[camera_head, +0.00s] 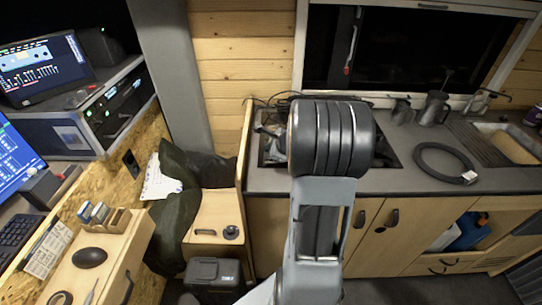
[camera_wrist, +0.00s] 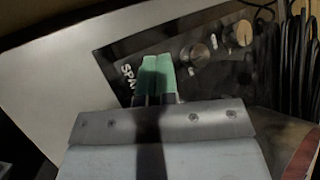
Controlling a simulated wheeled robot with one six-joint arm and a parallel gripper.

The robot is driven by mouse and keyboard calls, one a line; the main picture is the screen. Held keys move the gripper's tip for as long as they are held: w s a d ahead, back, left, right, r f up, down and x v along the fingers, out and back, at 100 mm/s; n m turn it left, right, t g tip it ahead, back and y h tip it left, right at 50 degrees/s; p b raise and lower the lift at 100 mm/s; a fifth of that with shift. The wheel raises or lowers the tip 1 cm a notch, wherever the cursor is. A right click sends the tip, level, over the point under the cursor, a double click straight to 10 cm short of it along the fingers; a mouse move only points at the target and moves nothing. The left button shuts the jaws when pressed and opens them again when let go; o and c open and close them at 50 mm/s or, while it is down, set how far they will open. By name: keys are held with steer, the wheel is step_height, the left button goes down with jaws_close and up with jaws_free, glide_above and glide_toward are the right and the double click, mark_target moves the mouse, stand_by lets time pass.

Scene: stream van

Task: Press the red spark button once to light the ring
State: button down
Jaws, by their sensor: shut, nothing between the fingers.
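In the wrist view, my gripper (camera_wrist: 157,64) has its green fingertips together with nothing between them. They overlap a dark control panel (camera_wrist: 219,76) lettered "SPA…", the rest of the label being hidden behind the fingers. I see no red button; that part of the panel is covered by my fingertips. I cannot tell whether the tips touch the panel. Two silver knobs (camera_wrist: 199,55) sit to the right of the tips. In the head view my arm hides my gripper and most of a dark recessed hob area (camera_head: 386,158). No flame shows.
Black cables (camera_wrist: 292,62) hang at the right of the panel in the wrist view. In the head view, a black hose coil (camera_head: 425,172), metal jugs (camera_head: 433,107) and a sink (camera_head: 508,145) are on the counter to the right. A wooden partition (camera_head: 244,150) stands left of the hob.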

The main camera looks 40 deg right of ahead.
steer(key=shift+f+b, duration=0.4)
steer(key=shift+b, duration=0.05)
stand_by(0.3)
steer(key=shift+r, duration=0.15)
steer(key=shift+r+p, duration=0.7)
steer(key=shift+p, duration=0.05)
steer(key=shift+r, duration=0.1)
steer(key=shift+r+p, duration=2.1)
steer(key=shift+r, duration=0.35)
